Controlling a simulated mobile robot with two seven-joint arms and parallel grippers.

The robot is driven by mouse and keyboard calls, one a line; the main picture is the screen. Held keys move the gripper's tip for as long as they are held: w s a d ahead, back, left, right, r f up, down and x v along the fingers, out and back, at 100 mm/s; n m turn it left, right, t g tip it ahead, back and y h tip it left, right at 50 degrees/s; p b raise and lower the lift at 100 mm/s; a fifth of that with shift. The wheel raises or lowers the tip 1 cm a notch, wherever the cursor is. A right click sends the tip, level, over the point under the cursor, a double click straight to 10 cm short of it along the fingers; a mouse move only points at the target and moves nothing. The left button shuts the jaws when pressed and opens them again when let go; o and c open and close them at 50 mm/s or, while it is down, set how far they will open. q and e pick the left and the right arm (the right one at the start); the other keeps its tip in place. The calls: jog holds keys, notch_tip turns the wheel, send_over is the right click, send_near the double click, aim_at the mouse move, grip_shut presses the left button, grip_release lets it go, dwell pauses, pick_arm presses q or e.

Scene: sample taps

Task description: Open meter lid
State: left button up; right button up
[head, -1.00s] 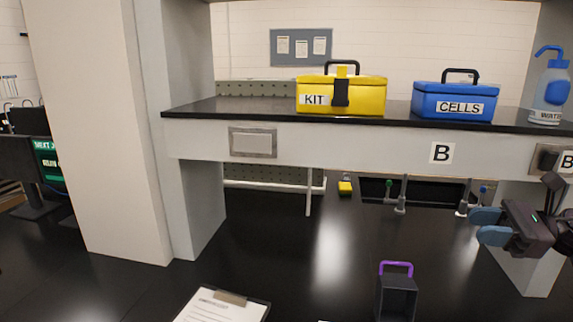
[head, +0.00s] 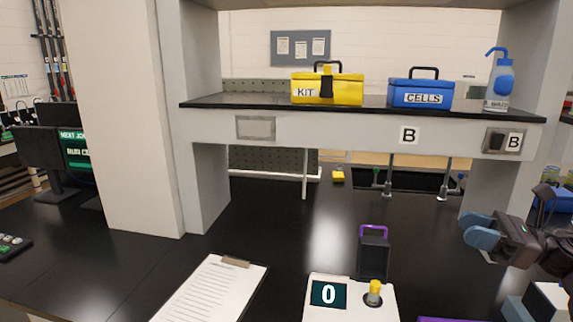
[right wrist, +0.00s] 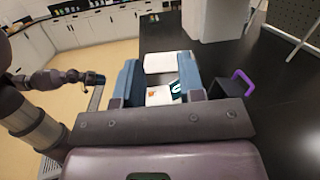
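The white meter (head: 342,311) lies at the bottom middle of the head view, with a dark display reading 0. On its right side is a dark round spot with a yellow upright knob or cap (head: 375,287); whether this is the lid I cannot tell. Its lower part is cut off. My right gripper (head: 474,229) is open and empty, above the bench to the right of the meter. In the right wrist view the meter (right wrist: 157,99) shows between the two blue fingers, beyond them. An arm of mine shows at the left there, its gripper (right wrist: 93,78) too small to read.
A dark carrier (head: 373,258) with a purple handle stands behind the meter. A clipboard (head: 208,292) lies to its left. A shelf (head: 300,127) overhangs the bench, bearing a yellow kit box (head: 315,92) and a blue cells box (head: 410,96). Thin taps (head: 387,180) hang below it.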

jog(key=s+f+n+t+h, duration=0.4)
jog(key=f+n+h, duration=0.6)
jog(key=n, duration=0.7)
jog(key=s+f+n+t+h, duration=0.1)
jog(key=f+n+t+h, duration=0.4)
jog(key=f+n+h, duration=0.85)
jog(key=s+a+f+m+g+y, duration=0.2)
jog(key=s+a+f+m+g, duration=0.25)
jog(key=s, duration=0.65)
jog(key=s+a+f+m+g+y, duration=0.15)
jog(key=s+a+m+g, duration=0.25)
jog(key=s+a+g, duration=0.5)
pick_arm(q)
notch_tip(320, 180, down, 10)
jog(key=b, duration=1)
jog(key=shift+d+f, duration=0.15)
jog(key=shift+f, duration=0.05)
pick_arm(e)
jog(key=w+d+f+t, duration=0.1)
jog(key=f+t, duration=0.3)
jog(key=f, duration=0.6)
jog(key=w+d+f+t+y, duration=0.1)
jog(key=w+f+t, duration=0.3)
jog(key=f, duration=0.6)
jog(key=shift+d+f+n, duration=0.3)
jog(key=shift+d+f, duration=0.1)
jog(key=shift+d, duration=0.25)
pick_arm(q)
jog(key=shift+s, duration=0.1)
